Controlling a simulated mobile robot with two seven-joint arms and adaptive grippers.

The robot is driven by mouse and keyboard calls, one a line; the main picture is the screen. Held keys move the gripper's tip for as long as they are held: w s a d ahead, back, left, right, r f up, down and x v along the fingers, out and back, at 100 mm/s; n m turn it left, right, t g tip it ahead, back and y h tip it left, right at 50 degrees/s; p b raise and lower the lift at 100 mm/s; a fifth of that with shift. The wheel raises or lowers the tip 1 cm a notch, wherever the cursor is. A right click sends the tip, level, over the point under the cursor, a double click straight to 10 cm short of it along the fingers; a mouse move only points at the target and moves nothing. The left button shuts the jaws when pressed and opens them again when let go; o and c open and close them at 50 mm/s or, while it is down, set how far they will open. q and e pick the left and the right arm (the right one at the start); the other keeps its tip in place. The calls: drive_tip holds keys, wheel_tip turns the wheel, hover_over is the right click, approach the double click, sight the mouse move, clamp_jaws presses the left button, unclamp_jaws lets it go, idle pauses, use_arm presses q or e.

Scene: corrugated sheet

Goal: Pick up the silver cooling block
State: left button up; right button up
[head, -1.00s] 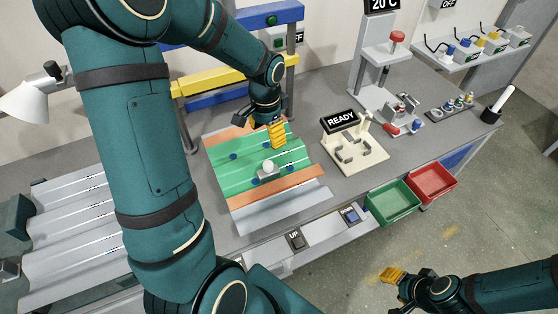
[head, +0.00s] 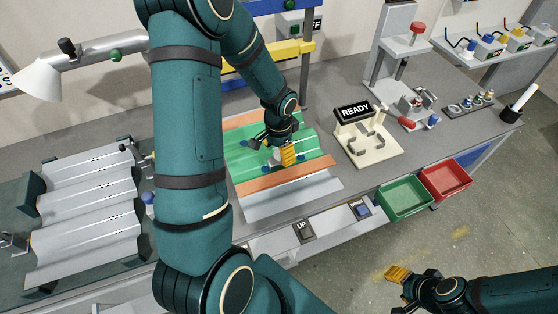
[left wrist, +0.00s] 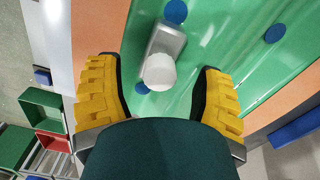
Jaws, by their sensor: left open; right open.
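The silver cooling block (left wrist: 170,39) with a white round knob (left wrist: 159,72) lies on the green corrugated sheet (left wrist: 205,45). In the head view the green sheet (head: 243,155) lies on the bench, and the block is mostly hidden behind my left gripper (head: 281,154). My left gripper (left wrist: 159,78) is open, with yellow ridged fingers on either side of the knob. A gap shows on both sides, and I see no contact. My right gripper (head: 398,283) is open and empty at the lower right, over the floor.
Orange strips (head: 285,174) border the green sheet. A cream fixture with a READY sign (head: 354,112) stands to the right. A green bin (head: 403,198) and a red bin (head: 446,180) hang at the bench front. Grey corrugated sheets (head: 85,215) lie at left.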

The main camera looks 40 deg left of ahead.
use_arm(q)
drive_tip(key=shift+f, duration=0.6)
clamp_jaws()
